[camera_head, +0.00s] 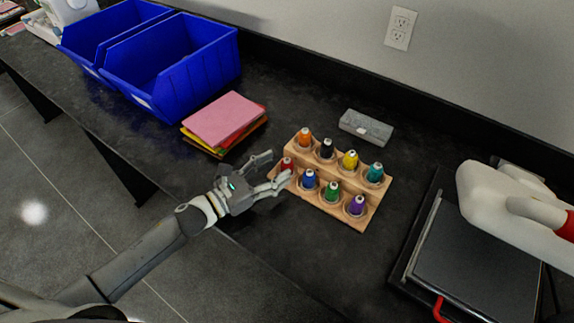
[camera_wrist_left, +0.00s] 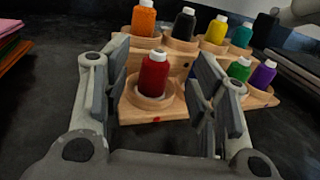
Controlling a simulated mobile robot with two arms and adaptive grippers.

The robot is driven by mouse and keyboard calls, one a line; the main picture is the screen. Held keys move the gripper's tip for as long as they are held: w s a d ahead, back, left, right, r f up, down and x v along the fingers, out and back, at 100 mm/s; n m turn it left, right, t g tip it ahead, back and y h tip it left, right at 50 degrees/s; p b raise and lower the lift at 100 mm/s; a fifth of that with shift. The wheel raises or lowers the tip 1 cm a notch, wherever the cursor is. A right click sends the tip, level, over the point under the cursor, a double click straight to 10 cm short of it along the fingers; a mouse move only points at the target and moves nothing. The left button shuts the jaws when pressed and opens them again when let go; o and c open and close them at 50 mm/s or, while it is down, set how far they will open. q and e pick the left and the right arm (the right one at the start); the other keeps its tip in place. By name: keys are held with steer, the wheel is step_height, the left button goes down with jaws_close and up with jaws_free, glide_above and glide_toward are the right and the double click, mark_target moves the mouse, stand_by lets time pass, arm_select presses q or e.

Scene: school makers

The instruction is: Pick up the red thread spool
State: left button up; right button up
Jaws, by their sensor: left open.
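The red thread spool (camera_head: 287,164) stands upright in the front row of a wooden spool rack (camera_head: 333,220), at its left end. In the left wrist view the red spool (camera_wrist_left: 153,74) sits in its round holder between my open fingers, with a gap on each side. My left gripper (camera_head: 272,170) is open at the rack's left end, its fingers on either side of the red spool and partly hiding it in the head view. The gripper also shows in the left wrist view (camera_wrist_left: 158,95). My right gripper is not in view.
Blue (camera_head: 309,179), green (camera_head: 333,191) and purple (camera_head: 356,205) spools share the front row; several others stand behind. Folded fabric (camera_head: 222,118) and blue bins (camera_head: 180,65) lie left. A grey box (camera_head: 366,128) is behind the rack. A heat press (camera_head: 480,255) stands right.

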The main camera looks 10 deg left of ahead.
mark_target(284, 163)
arm_select(q)
steer(key=shift+p+x, duration=0.55)
steer(key=shift+x, duration=1.75)
steer(key=shift+a, duration=0.15)
steer(key=shift+c, duration=0.4)
steer(key=c, duration=0.9)
